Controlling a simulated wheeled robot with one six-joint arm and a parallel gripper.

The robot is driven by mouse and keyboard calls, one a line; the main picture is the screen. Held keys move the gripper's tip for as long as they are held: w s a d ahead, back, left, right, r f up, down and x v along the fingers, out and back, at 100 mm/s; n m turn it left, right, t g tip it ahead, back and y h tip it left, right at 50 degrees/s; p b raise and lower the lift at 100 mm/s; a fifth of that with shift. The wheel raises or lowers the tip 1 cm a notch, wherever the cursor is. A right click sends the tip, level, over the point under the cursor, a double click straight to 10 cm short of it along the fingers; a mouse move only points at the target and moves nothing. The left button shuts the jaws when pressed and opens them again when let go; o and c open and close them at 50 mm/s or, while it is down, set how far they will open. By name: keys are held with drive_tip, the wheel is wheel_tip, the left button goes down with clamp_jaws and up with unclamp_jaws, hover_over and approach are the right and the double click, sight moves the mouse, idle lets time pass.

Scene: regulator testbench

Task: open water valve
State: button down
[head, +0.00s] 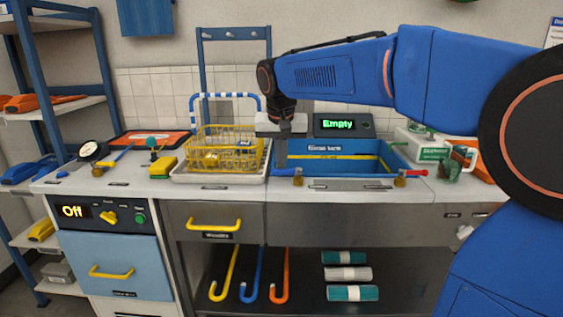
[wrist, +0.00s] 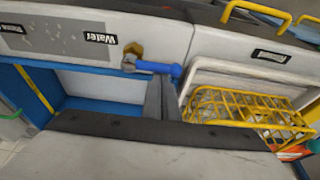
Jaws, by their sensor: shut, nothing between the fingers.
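The water valve has a brass body (head: 298,177) and a blue lever (head: 284,172) pointing left along the front rim of the blue tank (head: 345,169). In the wrist view the brass body (wrist: 133,50) sits beside the "Water" label (wrist: 99,34), and the blue lever (wrist: 158,67) lies just beyond my fingertips. My gripper (head: 281,165) is shut and empty, pointing down above the tank's left front, close to the lever. It also shows in the wrist view (wrist: 160,82). I cannot tell whether the fingers touch the lever.
A second brass valve (head: 400,178) with a red lever stands at the tank's right front. A yellow wire basket (head: 225,146) in a tray is left of my gripper. A display (head: 338,124) behind the tank reads "Empty". A green-white box (head: 420,146) stands at the right.

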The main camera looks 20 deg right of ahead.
drive_tip(key=shift+s, duration=0.1)
drive_tip(key=n, duration=0.1)
drive_tip(key=s+n+y, duration=0.1)
drive_tip(key=n, duration=0.2)
drive_tip(key=shift+s+a+n+y, duration=0.3)
drive_tip(key=shift+s+a+n, duration=0.05)
drive_tip(key=shift+s+n, duration=0.05)
drive_tip(key=s+n, duration=0.1)
drive_tip(key=n, duration=0.1)
drive_tip(key=shift+s+n+y, duration=0.1)
drive_tip(key=shift+n+y, duration=0.3)
drive_tip(key=n, duration=0.1)
drive_tip(key=s+n+y, duration=0.1)
drive_tip(key=n, duration=0.1)
drive_tip(key=shift+s+d+g, duration=0.15)
drive_tip(key=shift+s+g, duration=0.1)
drive_tip(key=shift+g, duration=0.05)
drive_tip(key=n, duration=0.1)
drive_tip(key=s+n, duration=0.1)
drive_tip(key=n, duration=0.1)
drive_tip(key=shift+d+y, duration=0.2)
drive_tip(key=shift+y, duration=0.1)
drive_tip(key=shift+s+d+n+g, duration=0.2)
drive_tip(key=shift+n+g, duration=0.2)
drive_tip(key=shift+n, duration=0.2)
drive_tip(key=shift+s+d, duration=0.15)
drive_tip(key=shift+s, duration=0.1)
